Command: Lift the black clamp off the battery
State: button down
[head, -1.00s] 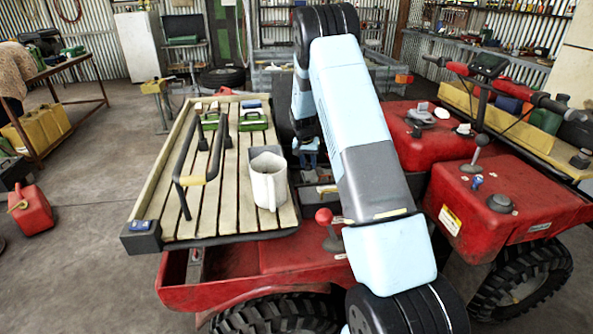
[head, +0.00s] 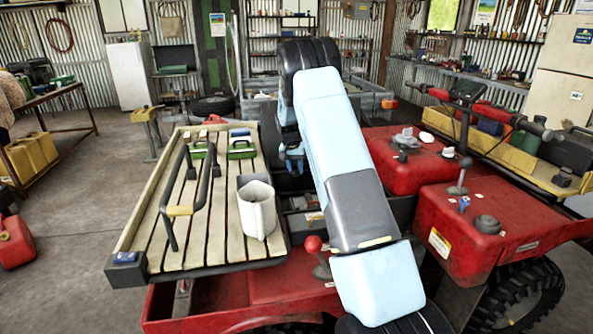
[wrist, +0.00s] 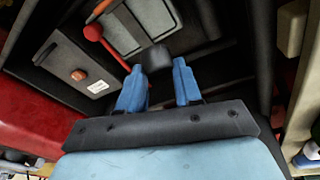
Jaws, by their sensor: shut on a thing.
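My gripper (wrist: 158,75) shows two blue fingers in the wrist view, closed on a small black block, the black clamp (wrist: 155,57). In the head view my gripper (head: 292,154) is mostly hidden by my arm, above the open bay between rack and red body. Below it in the wrist view is a grey box with a pale label and orange cap (wrist: 76,70). Beside that is a grey-topped case (wrist: 140,24) with a red-ended part near it. I cannot tell for certain which is the battery. The clamp looks apart from both.
A red-knobbed lever (head: 313,245) stands by the bay. Red bodywork (head: 470,215) lies to the right.

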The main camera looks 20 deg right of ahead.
jog(key=shift+w+a+r, duration=0.2)
jog(key=shift+w+a, duration=0.15)
jog(key=shift+a, duration=0.2)
jog(key=c, duration=1.1)
grip_release()
jog(key=shift+f, duration=0.1)
jog(key=o, duration=0.3)
jog(key=shift+s+d, duration=0.1)
jog(key=shift+d, duration=0.1)
jog(key=v, duration=1.3)
jog(key=shift+r, duration=0.3)
